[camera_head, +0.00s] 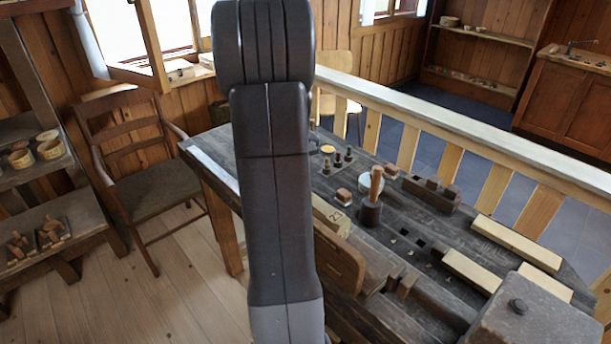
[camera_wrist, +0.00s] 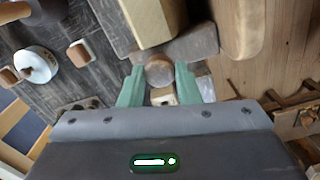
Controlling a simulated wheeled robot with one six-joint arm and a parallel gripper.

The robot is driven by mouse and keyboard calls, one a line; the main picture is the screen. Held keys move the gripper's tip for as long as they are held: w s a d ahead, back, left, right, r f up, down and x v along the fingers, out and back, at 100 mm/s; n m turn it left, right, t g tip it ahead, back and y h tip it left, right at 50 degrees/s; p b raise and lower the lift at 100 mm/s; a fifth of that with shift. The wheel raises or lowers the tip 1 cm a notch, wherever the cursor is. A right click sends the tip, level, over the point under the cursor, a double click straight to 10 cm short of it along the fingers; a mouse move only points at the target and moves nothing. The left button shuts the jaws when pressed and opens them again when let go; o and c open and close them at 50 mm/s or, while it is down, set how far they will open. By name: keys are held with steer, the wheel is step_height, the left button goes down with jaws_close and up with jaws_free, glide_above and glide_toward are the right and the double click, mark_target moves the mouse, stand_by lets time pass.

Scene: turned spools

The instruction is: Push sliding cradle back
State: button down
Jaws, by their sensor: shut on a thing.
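In the wrist view my gripper (camera_wrist: 160,80) has its two green fingers on either side of a round brown knob (camera_wrist: 159,70), shut on it. The knob sits at the end of a brown wooden crosspiece (camera_wrist: 196,44), which looks like the end of the sliding cradle. A pale wood block (camera_wrist: 149,18) lies on the cradle, just beyond the knob. In the head view the pale block marked with a number (camera_head: 331,216) shows beside my arm. My gripper and the knob are hidden there behind my arm.
A rounded brown board (camera_head: 338,262) stands along the bench's near edge, close to the cradle. On the dark bench (camera_head: 408,262) are a mallet (camera_head: 372,200), a white pot (camera_wrist: 36,63) and small brown blocks. A railing (camera_head: 455,130) runs behind the bench.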

steer(key=shift+w+a+r, duration=0.1)
steer(key=shift+w+r, duration=0.05)
steer(key=shift+w, duration=0.05)
steer(key=c, duration=1.1)
jaws_free()
steer(key=shift+w+a, duration=0.1)
steer(key=shift+a, duration=0.05)
steer(key=shift+o, duration=0.2)
step_height(320, 180, up, 14)
steer(key=shift+b, duration=0.3)
steer(key=shift+f, duration=0.2)
steer(key=f, duration=1.4)
steer(key=shift+s+d+p, duration=0.2)
steer(key=shift+p, duration=0.1)
steer(key=shift+s+d, duration=0.1)
steer(key=shift+s, duration=0.05)
